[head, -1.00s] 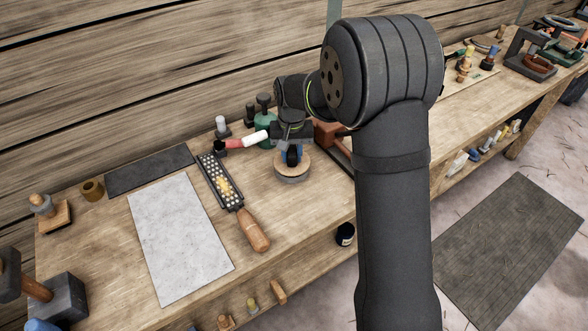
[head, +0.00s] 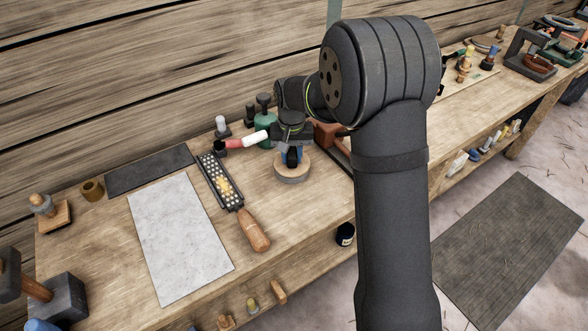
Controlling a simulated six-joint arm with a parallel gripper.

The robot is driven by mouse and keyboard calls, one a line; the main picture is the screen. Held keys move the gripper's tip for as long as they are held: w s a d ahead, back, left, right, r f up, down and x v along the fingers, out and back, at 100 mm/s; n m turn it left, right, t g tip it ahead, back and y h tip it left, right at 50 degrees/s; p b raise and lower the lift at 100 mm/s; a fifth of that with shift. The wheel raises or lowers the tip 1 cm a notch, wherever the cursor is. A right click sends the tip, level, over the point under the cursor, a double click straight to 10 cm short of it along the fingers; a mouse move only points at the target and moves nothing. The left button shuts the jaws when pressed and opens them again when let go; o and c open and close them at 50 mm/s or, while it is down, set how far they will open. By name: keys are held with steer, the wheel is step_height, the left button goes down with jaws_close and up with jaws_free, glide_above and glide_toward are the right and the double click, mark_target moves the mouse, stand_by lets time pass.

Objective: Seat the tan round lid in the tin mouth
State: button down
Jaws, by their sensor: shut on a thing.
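The tan round lid (head: 305,164) is at the middle of the workbench, right at the top of the round grey tin (head: 293,179). My gripper (head: 292,160) points down over the lid and is shut on it, as far as the view shows. The fingertips and the part of the lid they hold are partly hidden by the wrist. The lid looks about level, but I cannot tell whether it lies inside the tin mouth or just on the rim.
A rasp with a wooden handle (head: 253,231) lies left of the tin. A reddish-brown block (head: 328,133) is close at right. A pale sheet (head: 180,240) lies at left.

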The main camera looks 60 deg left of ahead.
mark_target(292, 152)
steer(key=shift+f, duration=0.45)
stand_by(0.4)
steer(key=c, duration=1.1)
jaws_free()
steer(key=shift+o, duration=0.2)
step_height(292, 152, up, 18)
steer(key=shift+f, duration=0.25)
